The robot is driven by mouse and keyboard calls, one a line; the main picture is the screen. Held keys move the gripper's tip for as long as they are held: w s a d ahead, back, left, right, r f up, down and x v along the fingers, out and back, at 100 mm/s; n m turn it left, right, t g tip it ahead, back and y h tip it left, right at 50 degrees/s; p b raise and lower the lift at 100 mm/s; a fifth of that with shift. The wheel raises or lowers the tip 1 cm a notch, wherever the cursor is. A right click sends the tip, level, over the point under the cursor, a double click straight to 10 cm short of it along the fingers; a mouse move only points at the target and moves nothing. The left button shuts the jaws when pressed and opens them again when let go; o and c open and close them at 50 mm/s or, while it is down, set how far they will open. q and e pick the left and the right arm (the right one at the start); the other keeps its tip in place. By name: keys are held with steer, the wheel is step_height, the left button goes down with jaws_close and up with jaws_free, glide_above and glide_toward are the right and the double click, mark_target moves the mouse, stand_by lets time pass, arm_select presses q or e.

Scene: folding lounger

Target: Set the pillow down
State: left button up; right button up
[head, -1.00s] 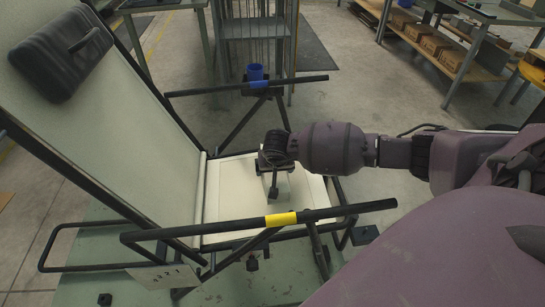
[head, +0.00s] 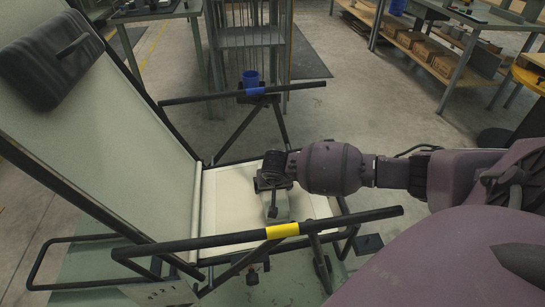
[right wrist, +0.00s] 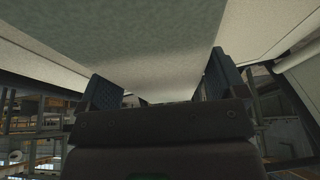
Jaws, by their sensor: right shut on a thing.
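A dark padded pillow (head: 50,62) with a strap lies on the upper backrest of the folding lounger (head: 105,125), at upper left in the head view. My right gripper (head: 272,192) is over the pale seat (head: 228,205), far from that dark pillow. It is shut on a grey-green block-like thing (head: 278,210). In the right wrist view my fingers (right wrist: 163,86) stand on either side of this grey-green thing (right wrist: 135,50), which fills much of the picture. I cannot tell whether it touches the seat. My left gripper is not in view.
The near armrest bar with a yellow band (head: 283,230) and the far armrest with a blue band (head: 256,91) flank the seat. A blue cup (head: 251,78) shows by the far armrest. A wire rack (head: 248,45) and a workbench (head: 455,65) stand behind. Floor between is clear.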

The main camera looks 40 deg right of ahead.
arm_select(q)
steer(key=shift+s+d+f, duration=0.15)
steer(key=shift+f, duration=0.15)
arm_select(e)
steer(key=shift+f, duration=0.35)
steer(key=o, duration=0.8)
steer(key=shift+c, duration=0.2)
steer(key=shift+r, duration=0.25)
steer(key=p+v, duration=0.1)
steer(key=v, duration=0.3)
steer(key=shift+w+r, duration=0.1)
steer(key=shift+r, duration=0.15)
steer(key=p+v, duration=0.1)
steer(key=v, duration=0.4)
steer(key=shift+s+a+r+p, duration=0.15)
steer(key=shift+s+r+p, duration=0.2)
steer(key=shift+r, duration=0.1)
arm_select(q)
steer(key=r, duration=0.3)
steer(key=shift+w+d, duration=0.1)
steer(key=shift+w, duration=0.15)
